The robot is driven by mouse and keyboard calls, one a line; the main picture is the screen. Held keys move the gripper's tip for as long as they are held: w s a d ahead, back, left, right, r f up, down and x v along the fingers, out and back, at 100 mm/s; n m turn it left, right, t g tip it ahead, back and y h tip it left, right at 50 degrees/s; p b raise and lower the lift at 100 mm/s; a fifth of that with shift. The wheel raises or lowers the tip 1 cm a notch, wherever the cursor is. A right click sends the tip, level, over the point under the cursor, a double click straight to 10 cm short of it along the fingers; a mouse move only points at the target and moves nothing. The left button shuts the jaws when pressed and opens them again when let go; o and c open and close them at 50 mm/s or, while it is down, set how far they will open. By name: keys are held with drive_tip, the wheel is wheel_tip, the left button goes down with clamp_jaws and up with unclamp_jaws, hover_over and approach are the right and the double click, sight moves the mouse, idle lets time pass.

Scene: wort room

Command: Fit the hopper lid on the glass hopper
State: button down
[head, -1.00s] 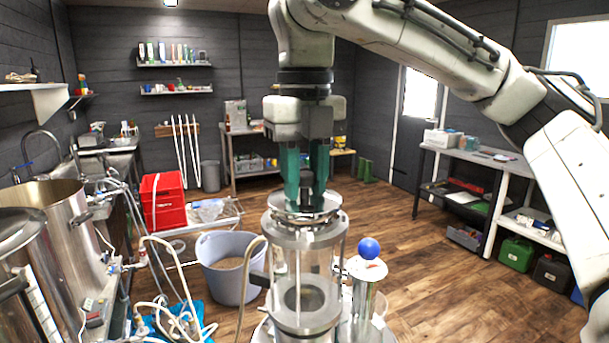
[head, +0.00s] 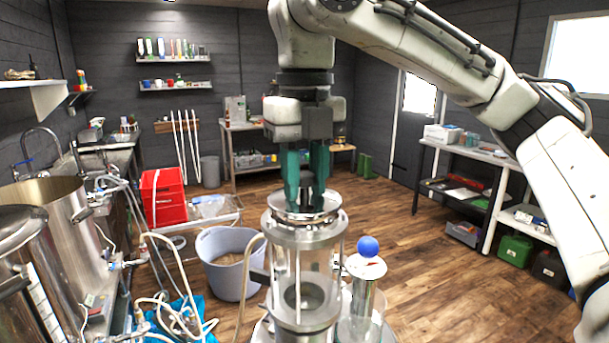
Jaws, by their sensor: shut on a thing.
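The glass hopper (head: 310,262) is a clear cylinder with metal rings, upright at the lower middle of the head view. The hopper lid (head: 325,206) is a shiny round metal disc at the hopper's top ring. My gripper (head: 306,200) points straight down above the hopper, its green fingers shut on the lid's middle. The fingers hide the grip point. I cannot tell whether the lid is seated in the rim or just above it.
A grey tub (head: 228,246) stands to the left on the floor. Steel kettles (head: 52,225) and hoses fill the far left. The wooden floor at right is open.

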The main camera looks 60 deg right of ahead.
sight(304, 173)
drive_tip(key=shift+f, duration=0.5)
drive_tip(key=c, duration=1.1)
unclamp_jaws()
wheel_tip(304, 173, up, 6)
drive_tip(key=p, duration=0.4)
drive_tip(key=shift+f+p, duration=0.15)
drive_tip(key=shift+p, duration=0.15)
drive_tip(key=shift+r, duration=2.6)
